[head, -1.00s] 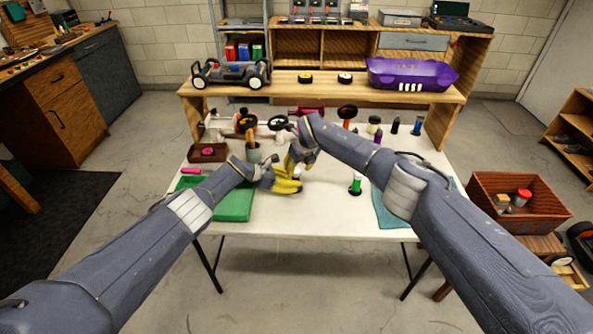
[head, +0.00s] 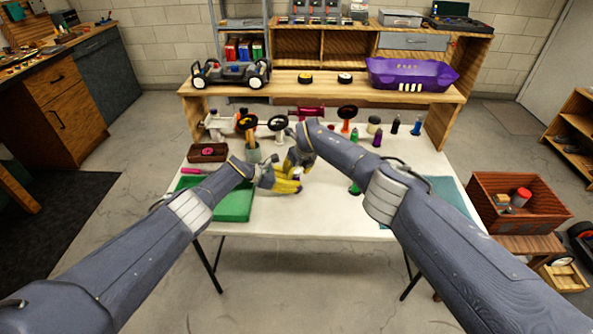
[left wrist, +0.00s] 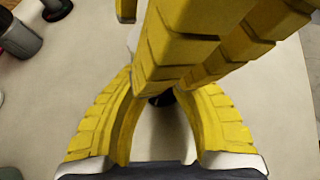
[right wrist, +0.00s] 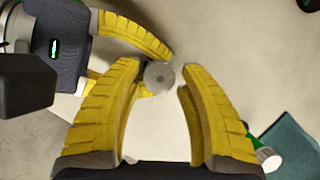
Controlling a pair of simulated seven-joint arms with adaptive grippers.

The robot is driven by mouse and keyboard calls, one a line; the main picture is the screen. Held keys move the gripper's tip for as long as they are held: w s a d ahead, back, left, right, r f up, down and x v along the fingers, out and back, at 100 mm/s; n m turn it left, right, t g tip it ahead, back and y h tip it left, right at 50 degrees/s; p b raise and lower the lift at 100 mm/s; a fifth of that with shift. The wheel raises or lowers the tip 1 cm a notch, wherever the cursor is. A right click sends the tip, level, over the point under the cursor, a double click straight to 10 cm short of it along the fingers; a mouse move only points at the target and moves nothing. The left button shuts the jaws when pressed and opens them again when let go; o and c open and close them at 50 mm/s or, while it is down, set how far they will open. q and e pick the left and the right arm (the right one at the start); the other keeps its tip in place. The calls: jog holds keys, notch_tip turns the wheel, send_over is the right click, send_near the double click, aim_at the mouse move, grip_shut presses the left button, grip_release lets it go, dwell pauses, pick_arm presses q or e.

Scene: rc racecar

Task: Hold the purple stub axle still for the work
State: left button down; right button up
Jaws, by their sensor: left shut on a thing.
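My left gripper (head: 290,185) and right gripper (head: 291,168) meet over the front middle of the white table, their yellow fingers close together. The left gripper is shut on a small part, largely hidden by fingers; a dark bit of it shows in the left wrist view (left wrist: 162,99). In the right wrist view its round grey end (right wrist: 158,77) shows at the left gripper's fingertip. I take this part for the purple stub axle, but its purple colour is not clear. My right gripper's fingers (right wrist: 170,80) stand apart, with that grey end near the left one.
Several bottles and tools stand behind the grippers, including a purple one (head: 377,139). A brown box (head: 208,152) sits at left. The front middle is clear.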

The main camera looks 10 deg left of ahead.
grip_shut()
dwell(0.3)
jog(key=shift+s+f+m+t+h, duration=0.15)
jog(key=shift+m+h, duration=0.4)
jog(key=shift+m, duration=1)
jog(key=shift+w+r+m+t+h, duration=0.1)
jog(key=shift+m+t+h, duration=0.3)
jog(key=shift+m, duration=1.15)
jog(key=shift+f, duration=0.1)
jog(key=shift+o, duration=0.6)
grip_release()
